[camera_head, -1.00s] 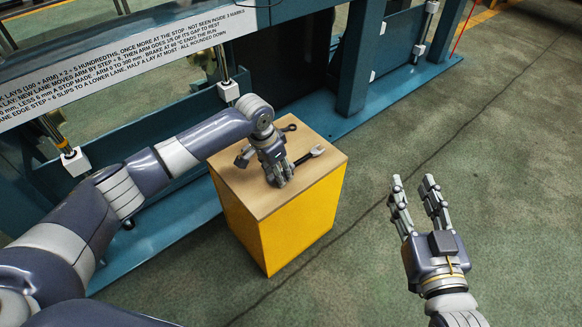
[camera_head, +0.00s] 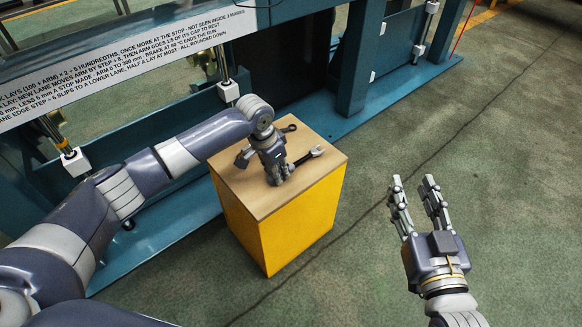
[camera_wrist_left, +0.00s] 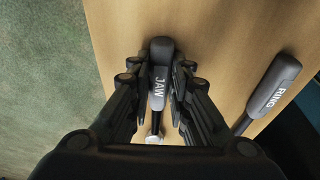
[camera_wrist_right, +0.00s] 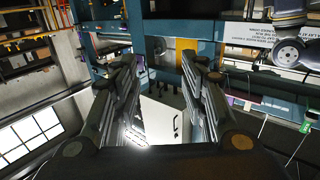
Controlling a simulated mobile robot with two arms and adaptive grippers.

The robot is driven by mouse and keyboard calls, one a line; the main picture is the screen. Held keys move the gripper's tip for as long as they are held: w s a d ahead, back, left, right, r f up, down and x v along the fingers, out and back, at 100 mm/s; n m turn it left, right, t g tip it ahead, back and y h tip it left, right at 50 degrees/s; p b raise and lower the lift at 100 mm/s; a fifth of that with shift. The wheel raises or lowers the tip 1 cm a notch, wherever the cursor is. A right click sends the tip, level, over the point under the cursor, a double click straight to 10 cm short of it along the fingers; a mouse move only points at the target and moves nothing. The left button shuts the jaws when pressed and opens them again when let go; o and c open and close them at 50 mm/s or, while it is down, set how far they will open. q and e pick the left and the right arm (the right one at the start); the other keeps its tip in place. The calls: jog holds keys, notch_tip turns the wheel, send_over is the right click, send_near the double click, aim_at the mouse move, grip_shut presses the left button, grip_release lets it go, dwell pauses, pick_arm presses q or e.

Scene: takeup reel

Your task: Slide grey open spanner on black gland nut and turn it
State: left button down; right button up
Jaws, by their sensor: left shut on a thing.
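The open spanner (camera_head: 308,155) lies on the wooden top of a yellow box, its grey open jaw pointing right. Its dark handle (camera_wrist_left: 161,75), marked JAW, shows in the left wrist view. My left gripper (camera_head: 278,178) is over the box top, shut on this handle, with fingers on both sides of it. The left gripper also shows in the left wrist view (camera_wrist_left: 158,92). My right gripper (camera_head: 412,182) is open and empty, above the floor to the right of the box. I cannot make out the black gland nut in any view.
A second spanner with a handle marked RING (camera_wrist_left: 270,88) lies beside the held one. The yellow box (camera_head: 290,225) stands before a blue machine frame (camera_head: 355,60) with a printed sign (camera_head: 120,60). Green floor (camera_head: 480,150) to the right is clear.

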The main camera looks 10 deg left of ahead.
jog(key=shift+f, duration=0.15)
pick_arm(q)
jog(key=shift+r+p, duration=0.7)
jog(key=shift+p, duration=0.05)
jog(key=shift+r+p, duration=0.3)
jog(key=shift+p, duration=0.1)
jog(key=shift+r+p, duration=0.3)
jog(key=shift+p, duration=0.05)
pick_arm(e)
jog(key=shift+s+d+f+g+h, duration=1.4)
jog(key=shift+s+f+g, duration=2.2)
jog(key=shift+f, duration=2.25)
pick_arm(q)
jog(key=shift+r+p, duration=0.3)
jog(key=shift+p, duration=0.05)
jog(key=shift+r+p, duration=0.7)
jog(key=shift+p, duration=0.15)
jog(key=shift+r+p, duration=0.75)
jog(key=shift+p, duration=0.1)
pick_arm(e)
jog(key=s+d+f+g+h, duration=0.1)
jog(key=s+d+f+g, duration=0.2)
jog(key=s+g, duration=0.3)
jog(key=shift+s+d+m+g, duration=0.35)
jog(key=shift+s+d, duration=0.3)
jog(key=shift+s, duration=1.65)
